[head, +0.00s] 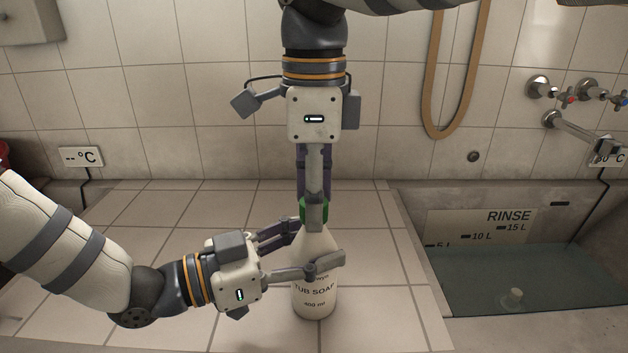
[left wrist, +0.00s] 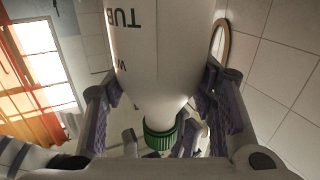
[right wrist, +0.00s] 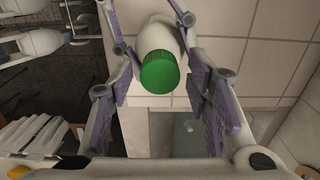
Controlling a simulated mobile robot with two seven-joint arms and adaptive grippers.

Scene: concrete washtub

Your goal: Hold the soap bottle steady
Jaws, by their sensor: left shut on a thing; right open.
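The white soap bottle (head: 313,298), labelled "TUB SOAP 400 ml", stands upright on the tiled counter. My left gripper (head: 318,250) comes from the left and is shut on the bottle's upper body. The bottle also fills the middle of the left wrist view (left wrist: 165,65), between the finger pads. The green cap (right wrist: 160,73) is on the bottle. My right gripper (head: 312,205) points down from above with its fingers around the cap. In the right wrist view its fingers are open, with space between the pads and the cap. Part of the cap is hidden in the head view.
A sunken basin (head: 412,250) with water lies to the right, with a "RINSE" level plate (head: 480,228). Taps (head: 540,87) and a hanging tan hose (head: 432,110) are on the tiled wall. The counter (head: 90,290) around the bottle is clear.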

